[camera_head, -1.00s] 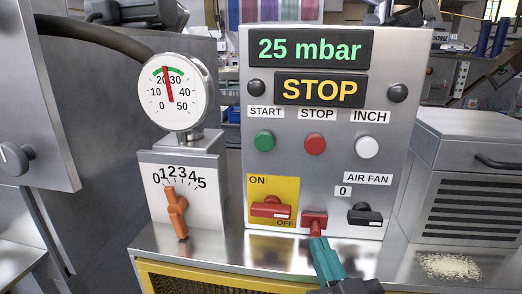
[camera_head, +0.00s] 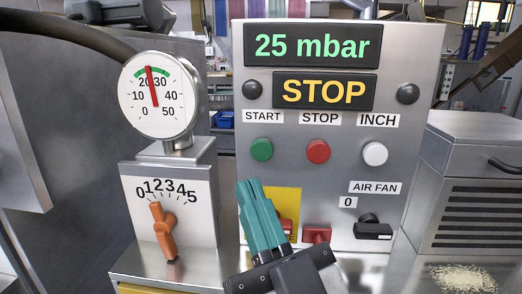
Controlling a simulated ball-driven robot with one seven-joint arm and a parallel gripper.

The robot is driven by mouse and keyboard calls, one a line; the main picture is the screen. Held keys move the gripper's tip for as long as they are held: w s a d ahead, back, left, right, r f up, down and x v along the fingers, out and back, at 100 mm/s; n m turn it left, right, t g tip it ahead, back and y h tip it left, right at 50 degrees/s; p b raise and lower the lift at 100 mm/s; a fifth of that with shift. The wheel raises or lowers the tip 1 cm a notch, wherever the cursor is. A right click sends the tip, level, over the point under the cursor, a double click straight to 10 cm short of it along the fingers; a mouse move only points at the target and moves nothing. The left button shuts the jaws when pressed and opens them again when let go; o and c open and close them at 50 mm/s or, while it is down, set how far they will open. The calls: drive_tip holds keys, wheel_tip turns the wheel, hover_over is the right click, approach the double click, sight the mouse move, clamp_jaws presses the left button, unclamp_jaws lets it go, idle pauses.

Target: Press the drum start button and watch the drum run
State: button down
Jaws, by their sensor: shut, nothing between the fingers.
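The green start button (camera_head: 261,149) sits on the grey control panel (camera_head: 330,215) under the label START. The red stop button (camera_head: 318,151) and the white inch button (camera_head: 375,154) are to its right. The panel displays read 25 mbar (camera_head: 312,46) and STOP (camera_head: 325,91). My gripper (camera_head: 250,186), with teal fingers, is shut and empty. Its tips point up and show a little below the start button in the picture, apart from it. It partly hides the yellow ON/OFF plate (camera_head: 287,202) and its red switch. The drum is not identifiable in view.
Left of the panel stand a round gauge (camera_head: 158,100) and an orange lever (camera_head: 164,232) on a 0 to 5 scale. The black air fan switch (camera_head: 373,228) and a red part (camera_head: 316,235) are low on the panel. Pale granules (camera_head: 464,278) lie at right.

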sight(262, 150)
drive_tip(key=shift+w+d+p, duration=0.2)
drive_tip(key=shift+w+p, duration=1.35)
drive_tip(key=shift+w, duration=2.75)
drive_tip(key=shift+w, duration=0.15)
drive_tip(key=shift+w, duration=0.3)
drive_tip(key=shift+w, duration=0.5)
drive_tip(key=shift+s, duration=0.95)
drive_tip(key=shift+b, duration=0.3)
